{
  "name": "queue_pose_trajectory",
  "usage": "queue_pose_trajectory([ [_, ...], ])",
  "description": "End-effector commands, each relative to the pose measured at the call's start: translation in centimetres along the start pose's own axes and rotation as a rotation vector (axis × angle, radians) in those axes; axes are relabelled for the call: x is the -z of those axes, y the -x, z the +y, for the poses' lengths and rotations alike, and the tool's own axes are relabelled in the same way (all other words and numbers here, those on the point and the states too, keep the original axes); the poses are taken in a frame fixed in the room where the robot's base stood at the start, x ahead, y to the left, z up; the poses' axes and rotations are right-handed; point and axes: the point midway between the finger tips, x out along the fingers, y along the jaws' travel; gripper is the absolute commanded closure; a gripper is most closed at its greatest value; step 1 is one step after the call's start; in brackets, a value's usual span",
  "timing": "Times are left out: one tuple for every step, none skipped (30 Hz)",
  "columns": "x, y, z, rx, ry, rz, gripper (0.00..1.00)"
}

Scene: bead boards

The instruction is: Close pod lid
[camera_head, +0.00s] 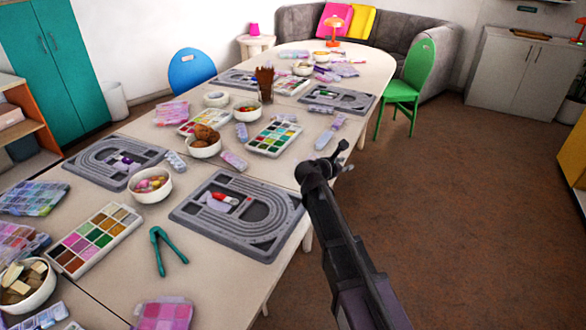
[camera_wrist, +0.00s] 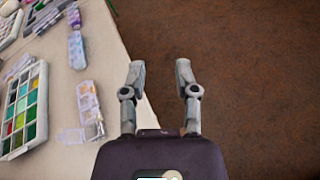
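My gripper (camera_head: 345,158) is at the right edge of the long table, and in the wrist view my gripper (camera_wrist: 160,72) is open and empty, its fingers apart over the table edge and the floor. A small clear pod (camera_wrist: 88,102) with pale beads lies on the table left of the fingers. A flap (camera_wrist: 72,136) sticks out beside its lower end and looks like an open lid. In the head view, pods lie near my gripper, one pale pod (camera_head: 323,140) and one purplish pod (camera_head: 338,122). Their lids are too small to judge there.
A bead palette (camera_head: 274,138) lies left of my gripper. Grey bead boards (camera_head: 285,236) and bowls (camera_head: 150,197) crowd the table (camera_head: 218,290). A green chair (camera_head: 407,88) stands at the table's far right side. The brown floor (camera_head: 460,200) on the right is clear.

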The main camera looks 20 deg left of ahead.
Motion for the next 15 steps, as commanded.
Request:
queue_pose_trajectory([
  [1.7, 0.6, 2.9, -0.053, 0.098, -0.038, 0.61],
  [2.2, 1.2, 4.3, -0.080, 0.160, -0.064, 0.61],
  [2.8, 2.0, 6.2, -0.117, 0.239, -0.098, 0.61],
  [3.2, 2.7, 7.5, -0.140, 0.296, -0.125, 0.61],
  [3.6, 3.4, 8.7, -0.163, 0.350, -0.151, 0.61],
  [4.2, 4.2, 10.2, -0.189, 0.416, -0.185, 0.61],
  [4.6, 4.9, 11.3, -0.207, 0.463, -0.209, 0.61],
  [4.9, 5.5, 12.2, -0.223, 0.505, -0.233, 0.61],
  [5.3, 6.3, 13.3, -0.240, 0.556, -0.261, 0.61],
  [5.6, 6.8, 14.0, -0.252, 0.589, -0.279, 0.61],
  [5.8, 7.3, 14.7, -0.262, 0.619, -0.297, 0.61],
  [6.1, 7.8, 15.4, -0.272, 0.651, -0.316, 0.61],
  [6.2, 8.2, 15.8, -0.278, 0.672, -0.329, 0.61],
  [6.3, 8.5, 16.1, -0.283, 0.687, -0.338, 0.61],
  [6.4, 8.7, 16.4, -0.287, 0.705, -0.349, 0.61],
])
